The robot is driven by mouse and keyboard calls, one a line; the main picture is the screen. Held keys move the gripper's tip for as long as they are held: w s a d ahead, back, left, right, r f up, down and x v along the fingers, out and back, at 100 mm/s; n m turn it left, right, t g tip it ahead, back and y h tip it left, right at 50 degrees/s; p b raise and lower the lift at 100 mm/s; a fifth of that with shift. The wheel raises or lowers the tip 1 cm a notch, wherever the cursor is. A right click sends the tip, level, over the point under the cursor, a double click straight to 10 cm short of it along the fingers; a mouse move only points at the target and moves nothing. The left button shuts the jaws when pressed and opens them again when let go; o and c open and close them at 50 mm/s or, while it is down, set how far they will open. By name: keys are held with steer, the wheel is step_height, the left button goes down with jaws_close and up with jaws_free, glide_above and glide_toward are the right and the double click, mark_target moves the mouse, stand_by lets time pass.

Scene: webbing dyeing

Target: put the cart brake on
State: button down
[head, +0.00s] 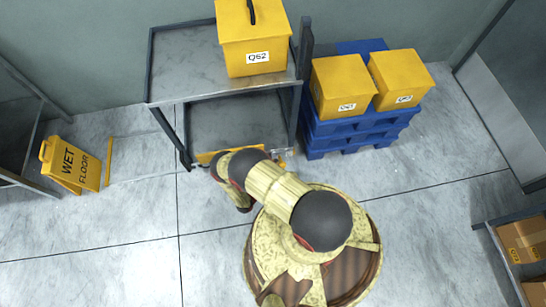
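The cart (180,60) is a grey metal frame with a top shelf and a lower shelf (235,118), standing against the back wall. A yellow bar (206,157) runs low along its near edge, partly covered by my arm; I cannot tell whether it is the brake or how it is set. My arm reaches forward to the cart's near lower edge, then bends down and back. My gripper's fingers do not show; they are hidden beneath the arm. I cannot see whether they touch the cart.
A yellow box marked Q62 (252,40) sits on the cart's top shelf. Two yellow boxes (342,85) (400,78) stand on stacked blue pallets (345,143) right of the cart. A yellow wet-floor sign (72,168) stands at left. Shelving with cartons (522,240) is at lower right.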

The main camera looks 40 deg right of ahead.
steer(key=s+f, duration=0.1)
steer(key=s+a+f, duration=0.1)
steer(key=f, duration=0.1)
steer(key=s+f, duration=0.1)
steer(key=shift+s+a+f, duration=0.15)
steer(key=shift+s+a, duration=0.1)
steer(key=shift+a, duration=0.05)
steer(key=shift+s+f, duration=0.1)
steer(key=shift+s, duration=0.15)
stand_by(0.4)
steer(key=w+v, duration=0.1)
steer(key=v, duration=1.1)
steer(key=shift+w, duration=0.2)
steer(key=shift+a, duration=0.2)
